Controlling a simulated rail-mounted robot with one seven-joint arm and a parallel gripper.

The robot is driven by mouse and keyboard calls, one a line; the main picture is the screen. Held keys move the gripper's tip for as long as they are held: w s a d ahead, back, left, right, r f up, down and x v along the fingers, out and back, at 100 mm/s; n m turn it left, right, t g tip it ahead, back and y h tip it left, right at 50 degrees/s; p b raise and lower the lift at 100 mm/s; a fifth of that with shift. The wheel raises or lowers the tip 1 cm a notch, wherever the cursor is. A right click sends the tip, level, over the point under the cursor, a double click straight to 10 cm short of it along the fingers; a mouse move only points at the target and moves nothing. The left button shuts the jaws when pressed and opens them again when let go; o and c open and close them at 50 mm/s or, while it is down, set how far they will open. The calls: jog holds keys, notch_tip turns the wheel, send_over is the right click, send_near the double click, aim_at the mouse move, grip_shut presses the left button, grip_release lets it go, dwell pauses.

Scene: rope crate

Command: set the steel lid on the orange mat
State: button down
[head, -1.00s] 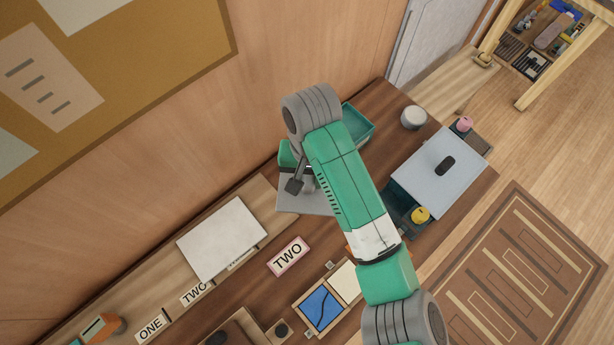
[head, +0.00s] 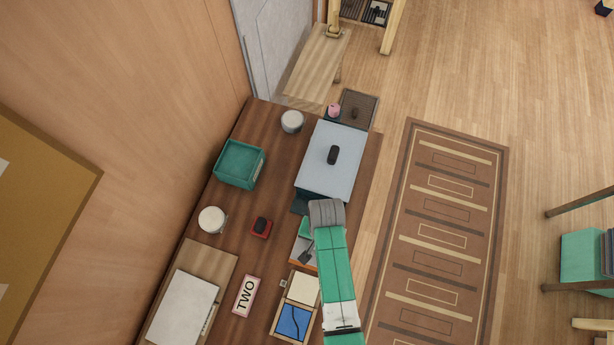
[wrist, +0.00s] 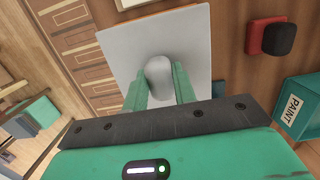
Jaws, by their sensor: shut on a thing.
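The steel lid (wrist: 120,58) is a flat grey square plate with a rounded grey knob (wrist: 160,72). My gripper (wrist: 160,85) is shut on this knob, a green finger on either side. A thin strip of the orange mat (wrist: 152,15) shows along the lid's far edge in the wrist view; the lid hides the rest. In the head view the lid (head: 299,248) is partly hidden by my arm, near the table's right side. I cannot tell whether the lid touches the mat or hangs just above it.
A large pale cover with a black knob (head: 333,155) lies just beyond. A red block with a black knob (head: 261,228), a white round pot (head: 211,219) and a teal PAINT bin (head: 240,163) stand to the left. A blue-and-cream tray (head: 293,321) is nearer.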

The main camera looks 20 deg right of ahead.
jog(key=shift+s+a+f, duration=0.15)
jog(key=shift+s+a, duration=0.1)
jog(key=shift+f+b, duration=2.05)
jog(key=shift+f, duration=0.85)
jog(key=shift+f+b, duration=0.35)
jog(key=shift+f, duration=0.15)
jog(key=c, duration=1.1)
grip_release()
jog(key=shift+o, duration=0.2)
jog(key=r, duration=0.7)
jog(key=shift+w+d+r, duration=0.35)
jog(key=shift+w+r, duration=0.05)
